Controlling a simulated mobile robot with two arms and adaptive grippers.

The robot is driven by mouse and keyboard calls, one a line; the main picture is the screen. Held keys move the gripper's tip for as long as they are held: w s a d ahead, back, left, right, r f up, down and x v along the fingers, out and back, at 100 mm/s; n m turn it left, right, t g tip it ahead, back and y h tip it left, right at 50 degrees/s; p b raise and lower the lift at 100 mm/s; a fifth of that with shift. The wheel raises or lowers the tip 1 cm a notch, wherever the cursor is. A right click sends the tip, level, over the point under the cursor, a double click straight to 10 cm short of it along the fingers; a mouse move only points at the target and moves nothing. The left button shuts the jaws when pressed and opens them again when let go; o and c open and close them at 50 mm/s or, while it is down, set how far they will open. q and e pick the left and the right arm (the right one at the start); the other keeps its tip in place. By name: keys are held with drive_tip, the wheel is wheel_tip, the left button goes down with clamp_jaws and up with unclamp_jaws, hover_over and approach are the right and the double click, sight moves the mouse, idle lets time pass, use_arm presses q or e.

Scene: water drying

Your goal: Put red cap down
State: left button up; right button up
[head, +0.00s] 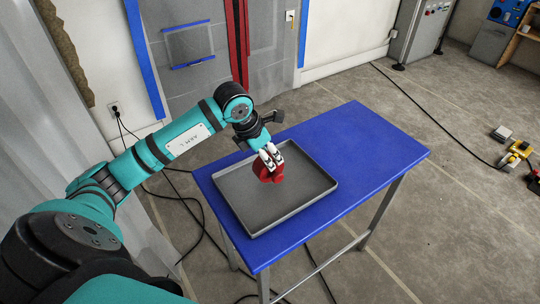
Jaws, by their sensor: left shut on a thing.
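The red cap (267,174) is in my left gripper (269,160), whose fingers are shut on it. The cap is over the far middle part of a shallow grey tray (232,213), with its fingers covering part of it. I cannot tell whether the cap touches the tray floor or is a little above it. The tray lies on the left half of a blue table (371,150). No other thing shows in the tray. My right gripper is not in view.
The right part of the blue table is bare. Black cables (188,199) run on the floor left of the table and beneath it. Yellow tools (516,154) lie on the floor at far right. A grey cabinet (423,30) stands at the back wall.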

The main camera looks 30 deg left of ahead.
use_arm(q)
drive_tip(key=shift+w+a, duration=0.15)
drive_tip(key=shift+w, duration=0.65)
drive_tip(key=shift+f, duration=0.35)
wheel_tip(320, 180, down, 3)
drive_tip(key=shift+r+p, duration=0.1)
drive_tip(key=shift+p, duration=0.5)
drive_tip(key=shift+f+b, duration=0.3)
drive_tip(key=o, duration=1.3)
drive_tip(key=shift+r, duration=0.1)
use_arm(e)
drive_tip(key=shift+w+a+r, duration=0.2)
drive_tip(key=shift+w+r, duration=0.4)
